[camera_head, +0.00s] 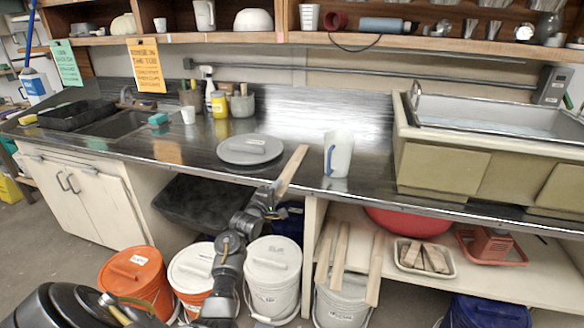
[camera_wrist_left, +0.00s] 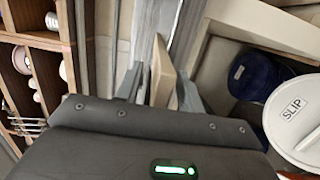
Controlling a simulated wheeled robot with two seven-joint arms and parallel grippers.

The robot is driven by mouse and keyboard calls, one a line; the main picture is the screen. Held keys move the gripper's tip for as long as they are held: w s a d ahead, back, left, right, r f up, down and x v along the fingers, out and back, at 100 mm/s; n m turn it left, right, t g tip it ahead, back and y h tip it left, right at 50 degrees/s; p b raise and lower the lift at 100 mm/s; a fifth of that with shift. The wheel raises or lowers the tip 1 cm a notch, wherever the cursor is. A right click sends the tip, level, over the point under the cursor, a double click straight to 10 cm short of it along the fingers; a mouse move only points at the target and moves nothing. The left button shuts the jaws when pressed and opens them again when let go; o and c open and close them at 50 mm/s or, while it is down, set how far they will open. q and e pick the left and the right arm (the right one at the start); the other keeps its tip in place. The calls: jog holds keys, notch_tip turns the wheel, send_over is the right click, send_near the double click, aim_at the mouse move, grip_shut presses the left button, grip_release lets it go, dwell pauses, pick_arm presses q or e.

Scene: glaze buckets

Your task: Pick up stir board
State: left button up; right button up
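A pale wooden stir board (camera_head: 292,168) reaches over the counter's front edge, its far end over the countertop and its near end at my left gripper (camera_head: 274,193). In the left wrist view the board (camera_wrist_left: 162,77) lies between the two fingers of my left gripper (camera_wrist_left: 163,88). The fingers are close to it on both sides; I cannot tell whether both press on it. Whether the board rests on the counter is also unclear. My right gripper is not in view.
More wooden boards (camera_head: 374,268) stand in a bucket (camera_head: 342,303) below. Lidded buckets (camera_head: 273,270) line the floor. A large sink (camera_head: 490,150) is at the right.

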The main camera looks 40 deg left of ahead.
pick_arm(q)
jog(key=shift+w+a, duration=0.25)
jog(key=shift+w, duration=0.55)
grip_shut()
